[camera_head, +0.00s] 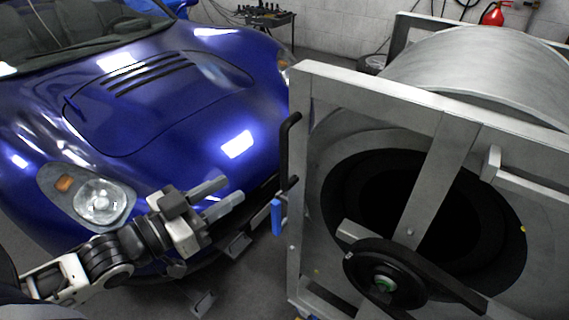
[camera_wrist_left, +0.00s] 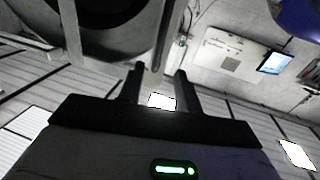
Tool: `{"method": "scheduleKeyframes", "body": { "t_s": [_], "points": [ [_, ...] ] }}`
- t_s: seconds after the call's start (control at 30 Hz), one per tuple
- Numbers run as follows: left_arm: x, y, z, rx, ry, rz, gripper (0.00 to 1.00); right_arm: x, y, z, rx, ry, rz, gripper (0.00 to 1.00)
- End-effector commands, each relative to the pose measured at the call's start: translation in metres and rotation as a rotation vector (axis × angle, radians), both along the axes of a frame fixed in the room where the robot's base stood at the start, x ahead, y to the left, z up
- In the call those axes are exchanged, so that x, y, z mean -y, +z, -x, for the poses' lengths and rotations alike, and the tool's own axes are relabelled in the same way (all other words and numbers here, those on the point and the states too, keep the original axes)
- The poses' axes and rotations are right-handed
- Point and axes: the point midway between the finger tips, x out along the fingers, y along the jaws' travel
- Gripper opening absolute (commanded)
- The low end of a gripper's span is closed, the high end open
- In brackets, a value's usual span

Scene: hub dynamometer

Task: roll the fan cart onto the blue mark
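The fan cart (camera_head: 375,95) is a large grey metal frame around a drum with a dark round opening, filling the right side of the head view. Its frame and dark opening also show at the upper left of the left wrist view (camera_wrist_left: 157,35). I see no blue mark on the floor. My right gripper is not in view.
A shiny blue car (camera_head: 150,120) stands at the left, close behind my left arm. A dark tool table (camera_head: 265,18) and a red fire extinguisher (camera_head: 495,14) are at the back wall. A strip of grey floor (camera_head: 262,265) shows between car and cart.

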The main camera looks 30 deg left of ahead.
Motion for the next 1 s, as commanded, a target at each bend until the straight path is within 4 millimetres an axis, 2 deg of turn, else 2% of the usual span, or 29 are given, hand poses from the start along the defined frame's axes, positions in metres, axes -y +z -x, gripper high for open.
{"method": "scheduleKeyframes", "body": {
  "t_s": [0.7,1.0],
  "points": [
    [0.039,0.001,-0.112,0.002,0.002,-0.002,0.34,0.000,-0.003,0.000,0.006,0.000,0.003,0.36],
    [0.047,0.000,-0.136,-0.003,0.002,-0.002,0.34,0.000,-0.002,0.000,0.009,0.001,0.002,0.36]
  ]
}}
